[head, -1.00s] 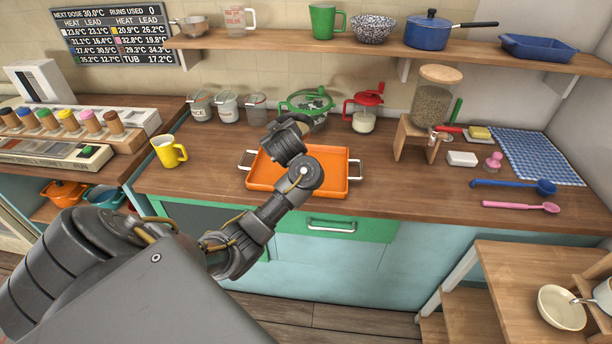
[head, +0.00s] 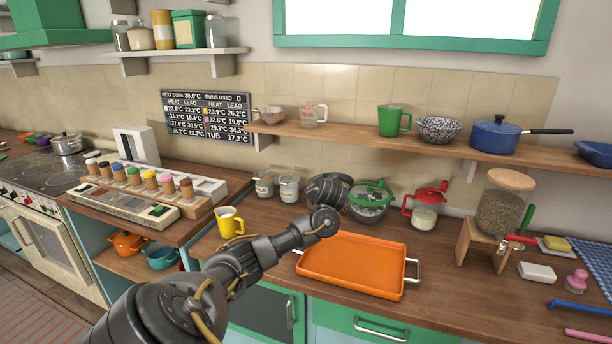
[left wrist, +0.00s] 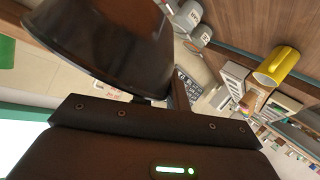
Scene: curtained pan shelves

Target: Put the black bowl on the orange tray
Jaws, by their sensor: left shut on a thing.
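The black bowl (left wrist: 100,42) is dark and glossy and fills the top left of the left wrist view, close to the camera. My left gripper (left wrist: 150,104) is shut on the bowl at its rim; the fingertips are hard to make out. The orange tray (head: 352,264) lies flat and empty on the wooden counter, with a metal handle at each end. My right gripper is in neither view.
A yellow mug (head: 229,224) stands left of the tray. Lidded jars (head: 289,187), a green-lidded glass pot (head: 370,205) and a red-topped jar (head: 427,212) stand along the back. A wall shelf (head: 340,132) hangs above. A grain dispenser (head: 503,208) stands to the right.

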